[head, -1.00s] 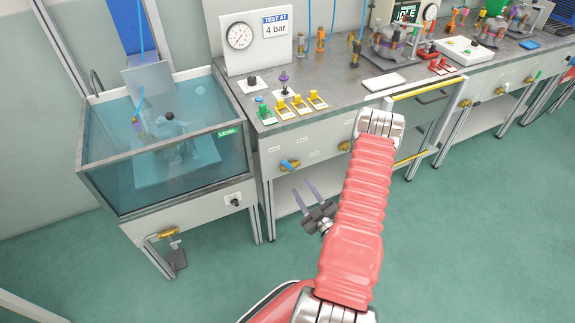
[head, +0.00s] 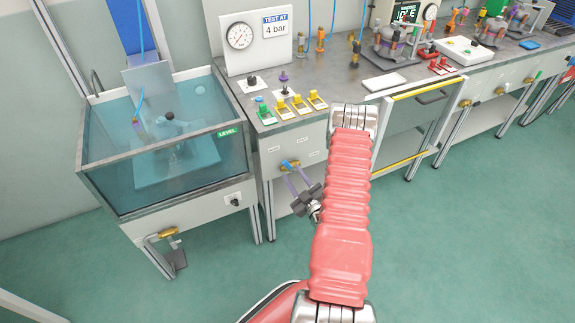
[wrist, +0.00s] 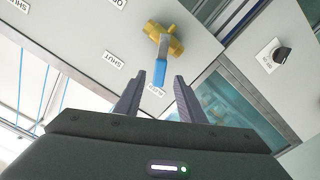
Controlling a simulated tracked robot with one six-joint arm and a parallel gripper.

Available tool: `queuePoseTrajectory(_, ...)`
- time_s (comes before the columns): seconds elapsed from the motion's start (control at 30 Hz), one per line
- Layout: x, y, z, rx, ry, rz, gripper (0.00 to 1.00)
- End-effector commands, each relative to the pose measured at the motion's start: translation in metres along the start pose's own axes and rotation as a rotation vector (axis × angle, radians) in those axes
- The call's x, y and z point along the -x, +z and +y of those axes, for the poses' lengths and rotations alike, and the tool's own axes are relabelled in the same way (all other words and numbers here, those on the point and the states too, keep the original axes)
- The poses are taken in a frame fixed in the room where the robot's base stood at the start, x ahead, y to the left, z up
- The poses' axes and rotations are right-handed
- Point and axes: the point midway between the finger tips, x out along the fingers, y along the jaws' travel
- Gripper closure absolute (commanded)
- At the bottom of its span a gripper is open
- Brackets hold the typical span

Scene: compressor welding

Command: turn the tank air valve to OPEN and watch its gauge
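The tank air valve (head: 291,162) is on the bench's front panel below the gauge; it has a brass body and a blue lever. In the wrist view the brass body (wrist: 163,40) is above my fingertips and its blue lever (wrist: 159,73) points down between them. My gripper (wrist: 160,80) is open, with one finger on each side of the lever's end; a gap shows on both sides. In the head view my gripper (head: 291,174) is at the panel. The round gauge (head: 240,36) stands on the bench; its reading is too small to tell.
A SHUT label (wrist: 113,60) is beside the valve; another label sits past the lever's end. A water tank (head: 160,150) stands left of the bench, with a black knob (head: 235,202) on its front. The floor in front is clear.

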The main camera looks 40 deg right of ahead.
Motion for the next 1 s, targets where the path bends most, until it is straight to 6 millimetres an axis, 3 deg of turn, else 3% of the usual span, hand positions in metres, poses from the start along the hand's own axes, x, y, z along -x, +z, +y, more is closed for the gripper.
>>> queuePoseTrajectory(0.2, -0.035, -0.001, -0.001, 0.002, -0.002, 0.003, 0.64)
queuePoseTrajectory(0.4, -0.057, -0.001, 0.000, 0.001, -0.001, 0.001, 0.64)
queuePoseTrajectory(0.8, -0.064, 0.000, 0.000, 0.000, 0.000, 0.000, 0.64)
queuePoseTrajectory(1.0, -0.063, 0.000, 0.000, 0.000, 0.000, 0.000, 0.78)
